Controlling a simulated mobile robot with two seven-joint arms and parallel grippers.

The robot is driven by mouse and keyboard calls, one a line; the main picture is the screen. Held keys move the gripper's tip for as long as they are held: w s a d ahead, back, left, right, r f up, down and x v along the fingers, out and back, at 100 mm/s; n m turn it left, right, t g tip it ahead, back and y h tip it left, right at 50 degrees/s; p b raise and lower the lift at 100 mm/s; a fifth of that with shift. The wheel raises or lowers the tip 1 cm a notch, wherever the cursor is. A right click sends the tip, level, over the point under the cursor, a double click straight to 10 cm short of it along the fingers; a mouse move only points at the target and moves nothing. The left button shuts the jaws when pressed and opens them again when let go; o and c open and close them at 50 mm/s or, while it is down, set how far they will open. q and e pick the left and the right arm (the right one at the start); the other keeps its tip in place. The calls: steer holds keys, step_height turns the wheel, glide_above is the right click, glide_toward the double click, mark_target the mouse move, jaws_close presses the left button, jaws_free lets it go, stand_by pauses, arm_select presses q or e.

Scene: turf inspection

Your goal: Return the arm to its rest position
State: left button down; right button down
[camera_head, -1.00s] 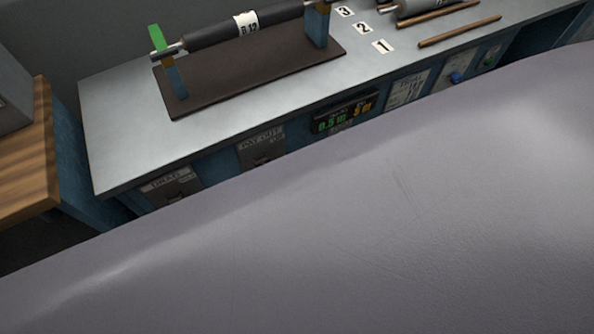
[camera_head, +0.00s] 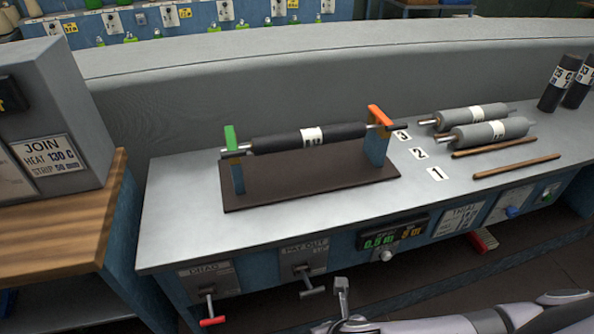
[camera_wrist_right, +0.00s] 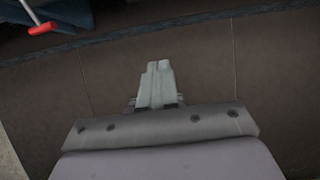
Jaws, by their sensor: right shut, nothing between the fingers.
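My right gripper (camera_head: 342,287) is at the bottom of the head view, in front of the bench, with my arm coming in from the lower right. In the right wrist view my right gripper (camera_wrist_right: 158,68) has its fingers together with nothing between them. Dark brown floor lies beyond them. The gripper is apart from the bench's front handles. My left gripper is in neither view.
The grey bench (camera_head: 185,215) carries a dark roller (camera_head: 280,140) on a stand, grey rollers (camera_head: 470,118) and wooden rods (camera_head: 515,167). A red-tipped handle (camera_head: 212,321) sticks out in front; it also shows in the right wrist view (camera_wrist_right: 42,28). A wooden table (camera_head: 60,235) stands left.

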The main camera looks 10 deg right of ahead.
steer(key=a+r+m+t+y, duration=0.25)
steer(key=a+m+y, duration=0.4)
steer(key=m, duration=1.05)
steer(key=s+d+f+m+t+h, duration=0.1)
steer(key=d+m+h, duration=0.3)
steer(key=d+m, duration=0.9)
steer(key=s+m+t, duration=0.1)
steer(key=m, duration=0.3)
steer(key=shift+s+f, duration=0.3)
steer(key=shift+f, duration=0.1)
steer(key=shift+d+t+h, duration=0.1)
steer(key=shift+t+h, duration=0.15)
steer(key=shift+t, duration=0.1)
